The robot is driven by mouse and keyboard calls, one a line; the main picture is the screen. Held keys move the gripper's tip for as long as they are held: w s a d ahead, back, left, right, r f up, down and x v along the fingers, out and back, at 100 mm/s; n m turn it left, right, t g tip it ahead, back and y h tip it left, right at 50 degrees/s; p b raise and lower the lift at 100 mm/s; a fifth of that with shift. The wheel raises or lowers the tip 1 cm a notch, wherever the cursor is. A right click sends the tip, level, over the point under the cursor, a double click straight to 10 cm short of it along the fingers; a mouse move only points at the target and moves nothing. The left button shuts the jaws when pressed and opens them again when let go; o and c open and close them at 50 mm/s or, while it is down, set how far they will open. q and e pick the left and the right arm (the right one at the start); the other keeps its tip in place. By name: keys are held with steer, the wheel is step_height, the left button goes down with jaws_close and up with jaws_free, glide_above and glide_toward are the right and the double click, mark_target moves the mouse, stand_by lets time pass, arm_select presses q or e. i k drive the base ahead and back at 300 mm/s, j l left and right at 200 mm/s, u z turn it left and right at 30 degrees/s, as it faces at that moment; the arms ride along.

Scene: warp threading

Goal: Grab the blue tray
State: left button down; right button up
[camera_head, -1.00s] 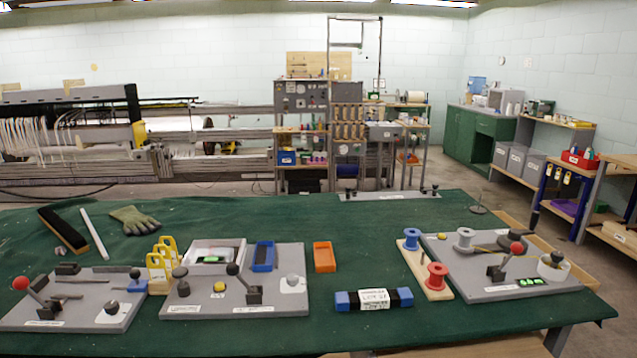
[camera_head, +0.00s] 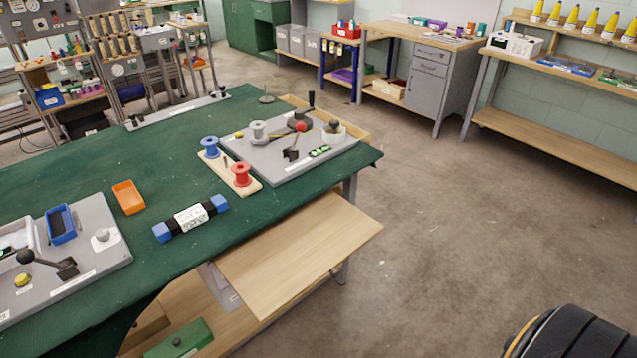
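A small blue tray (camera_head: 61,238) with a dark inside sits on the grey board (camera_head: 96,262) at the left of the green-covered table. An orange tray (camera_head: 129,197) lies to its right, directly on the green cloth. Neither of my grippers is in view. A dark rounded part at the bottom right corner shows no fingers.
A blue-ended roll (camera_head: 190,217), a spool stand (camera_head: 243,181) and a second grey board (camera_head: 290,155) share the table (camera_head: 162,162). A wooden shelf (camera_head: 300,250) juts out below the near edge. Open concrete floor (camera_head: 450,230) lies to the right.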

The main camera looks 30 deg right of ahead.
mark_target(61, 227)
steer(key=z, duration=1.1)
steer(key=u, duration=1.6)
steer(key=i+j, duration=0.15)
steer(key=j, duration=0.25)
steer(key=i+j+z, duration=0.1)
steer(key=j, duration=0.3)
steer(key=i+j, duration=0.15)
steer(key=j, duration=0.25)
steer(key=i+j, duration=0.15)
steer(key=j, duration=0.25)
steer(key=z, duration=0.05)
